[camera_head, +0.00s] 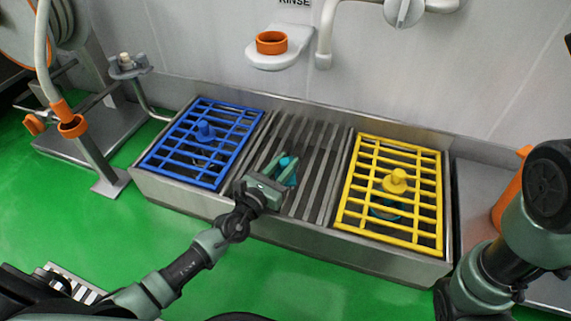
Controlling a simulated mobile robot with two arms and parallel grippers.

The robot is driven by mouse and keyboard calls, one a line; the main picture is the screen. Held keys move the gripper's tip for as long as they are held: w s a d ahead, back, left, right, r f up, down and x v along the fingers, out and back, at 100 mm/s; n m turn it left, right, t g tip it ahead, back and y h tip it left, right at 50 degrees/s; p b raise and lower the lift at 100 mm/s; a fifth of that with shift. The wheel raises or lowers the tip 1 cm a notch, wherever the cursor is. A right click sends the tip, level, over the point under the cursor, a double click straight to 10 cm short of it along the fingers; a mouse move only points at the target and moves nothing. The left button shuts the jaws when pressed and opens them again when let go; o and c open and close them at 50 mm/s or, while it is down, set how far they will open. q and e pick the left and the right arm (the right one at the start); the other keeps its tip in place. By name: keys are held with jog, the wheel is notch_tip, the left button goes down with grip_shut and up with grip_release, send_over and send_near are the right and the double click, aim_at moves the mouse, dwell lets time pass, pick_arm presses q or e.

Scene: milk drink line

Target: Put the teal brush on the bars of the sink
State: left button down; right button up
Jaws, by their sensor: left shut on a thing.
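My left gripper (286,166) is over the middle of the steel sink (200,203), shut on the teal brush (288,170). The gripper's fingers cover part of the brush, and only small teal patches show. The brush is above the grey bars (318,165) in the middle of the sink; I cannot tell whether it touches them. My right arm comes in at the right edge, but its gripper is not in view.
A blue grid (187,158) with a knob covers the sink's left part, and a yellow grid (371,205) with a knob covers the right part. Something teal shows under the yellow grid. An orange ring (271,43) sits on a wall holder. A hose stand is at left.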

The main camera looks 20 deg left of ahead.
pick_arm(q)
jog(key=c, duration=1.2)
grip_release()
jog(key=shift+f, duration=0.15)
jog(key=shift+o, duration=0.2)
